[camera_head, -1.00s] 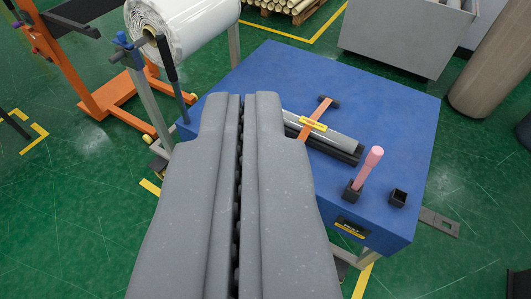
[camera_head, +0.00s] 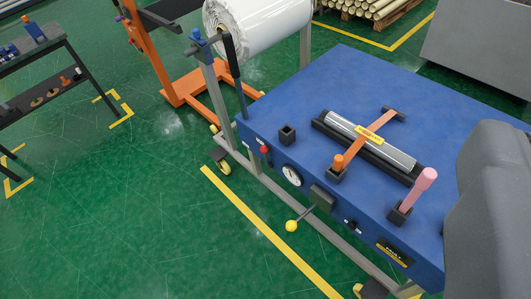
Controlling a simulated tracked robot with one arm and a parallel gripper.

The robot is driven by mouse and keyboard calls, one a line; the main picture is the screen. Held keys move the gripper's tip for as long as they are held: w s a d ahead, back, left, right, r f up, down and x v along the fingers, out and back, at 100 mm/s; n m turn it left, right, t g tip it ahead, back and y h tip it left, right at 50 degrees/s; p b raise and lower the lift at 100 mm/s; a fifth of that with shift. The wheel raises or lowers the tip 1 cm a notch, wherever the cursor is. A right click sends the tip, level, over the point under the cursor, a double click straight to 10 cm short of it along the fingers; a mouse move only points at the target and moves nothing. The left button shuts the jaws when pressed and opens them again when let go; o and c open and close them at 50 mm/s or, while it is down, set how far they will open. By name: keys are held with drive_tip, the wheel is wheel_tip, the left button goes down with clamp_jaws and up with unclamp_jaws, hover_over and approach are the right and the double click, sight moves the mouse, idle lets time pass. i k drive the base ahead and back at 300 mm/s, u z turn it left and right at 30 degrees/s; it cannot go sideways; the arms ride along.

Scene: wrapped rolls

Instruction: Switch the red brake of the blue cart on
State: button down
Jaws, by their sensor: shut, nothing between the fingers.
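The blue cart (camera_head: 330,85) fills the right half of the view. Its long front side faces lower left. A small red-topped lever (camera_head: 265,150) sits near the left end of that side, beside a round white gauge (camera_head: 291,176). It is too small to tell which way it is set. Further right on the same side, a lever with a yellow ball (camera_head: 291,226) hangs outward and down. My gripper (camera_head: 495,150) is shut and empty at the right edge, partly out of view. It covers the cart's right end and is well apart from the red lever.
On the cart top are a silver roll (camera_head: 370,138) under an orange strap, a pink handle (camera_head: 419,187) and an empty black socket (camera_head: 287,134). A white wrapped roll (camera_head: 265,30) stands behind. The green floor in front is clear.

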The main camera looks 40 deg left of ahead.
sight(264, 148)
drive_tip(key=z, duration=0.15)
drive_tip(key=i, duration=1.15)
drive_tip(key=u, duration=1.85)
